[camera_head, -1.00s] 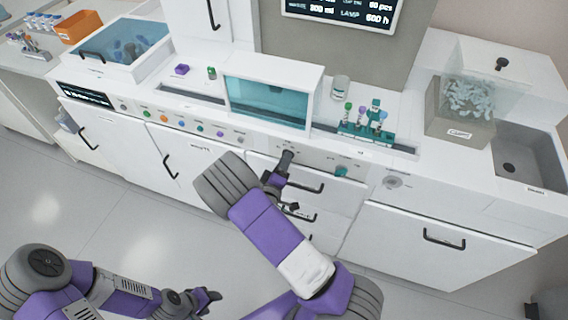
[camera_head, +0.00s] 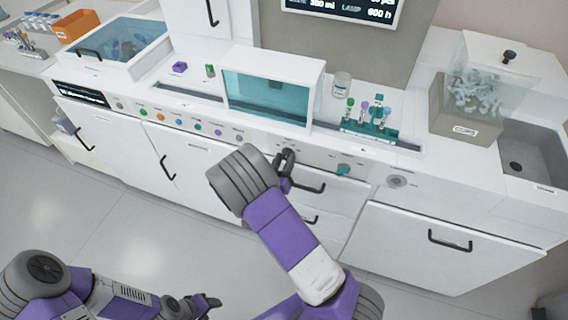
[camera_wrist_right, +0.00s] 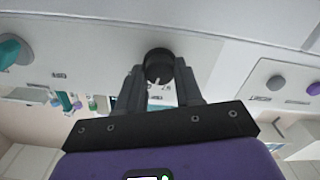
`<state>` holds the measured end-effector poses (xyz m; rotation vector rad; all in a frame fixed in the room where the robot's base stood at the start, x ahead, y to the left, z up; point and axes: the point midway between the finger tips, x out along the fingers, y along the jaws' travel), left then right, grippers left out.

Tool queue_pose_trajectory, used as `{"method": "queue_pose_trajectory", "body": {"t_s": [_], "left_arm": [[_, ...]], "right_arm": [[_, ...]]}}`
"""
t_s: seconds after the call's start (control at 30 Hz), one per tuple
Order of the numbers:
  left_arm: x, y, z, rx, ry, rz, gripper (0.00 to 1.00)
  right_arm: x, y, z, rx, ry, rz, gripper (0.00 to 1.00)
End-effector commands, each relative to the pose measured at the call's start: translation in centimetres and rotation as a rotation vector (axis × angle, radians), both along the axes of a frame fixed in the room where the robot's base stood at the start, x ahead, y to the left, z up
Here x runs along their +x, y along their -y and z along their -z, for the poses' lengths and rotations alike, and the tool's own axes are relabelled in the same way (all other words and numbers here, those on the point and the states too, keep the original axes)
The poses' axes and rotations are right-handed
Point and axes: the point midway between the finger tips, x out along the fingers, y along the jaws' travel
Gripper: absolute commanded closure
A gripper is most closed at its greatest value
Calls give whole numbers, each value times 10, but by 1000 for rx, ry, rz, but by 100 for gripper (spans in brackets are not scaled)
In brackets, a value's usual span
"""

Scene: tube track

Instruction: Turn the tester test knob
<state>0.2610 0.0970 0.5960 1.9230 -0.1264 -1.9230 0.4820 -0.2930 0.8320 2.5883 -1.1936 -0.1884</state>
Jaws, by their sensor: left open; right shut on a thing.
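A round black knob (camera_wrist_right: 158,66) with a pale mark sits on the white front panel in the right wrist view. My right gripper (camera_wrist_right: 160,72) has one finger on each side of it and is shut on it. In the head view my right gripper (camera_head: 286,160) is at the cabinet front below the teal-windowed box, and its dark fingers and wrist mostly hide the knob. The knob's label is too small to read. My left gripper (camera_head: 208,302) is open and empty, low over the floor, away from the cabinets.
A teal knob (camera_head: 343,170) is on the panel to the right. Several coloured buttons (camera_head: 178,122) are to the left. Drawer handles (camera_head: 312,188) stick out just below my right gripper. A tube rack (camera_head: 370,130) stands on the counter above. The floor in front is clear.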

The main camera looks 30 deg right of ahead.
Motion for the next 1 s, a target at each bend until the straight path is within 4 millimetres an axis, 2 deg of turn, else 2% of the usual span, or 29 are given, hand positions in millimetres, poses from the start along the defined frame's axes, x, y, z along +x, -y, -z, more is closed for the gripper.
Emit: {"method": "queue_pose_trajectory", "body": {"t_s": [0.3, 0.83, 0.87, 1.0], "left_arm": [[0, 0, 8, 0, 0, 0, 48], [0, 0, 8, 0, 0, 0, 48], [0, 0, 8, 0, 0, 0, 48], [0, 0, 8, 0, 0, 0, 48]], "right_arm": [[0, 0, 1, 78, 89, 1, 95], [0, 0, 1, 93, 105, 0, 95], [0, 0, 1, 93, 105, 0, 63], [0, 0, 1, 92, 104, 0, 42]]}}
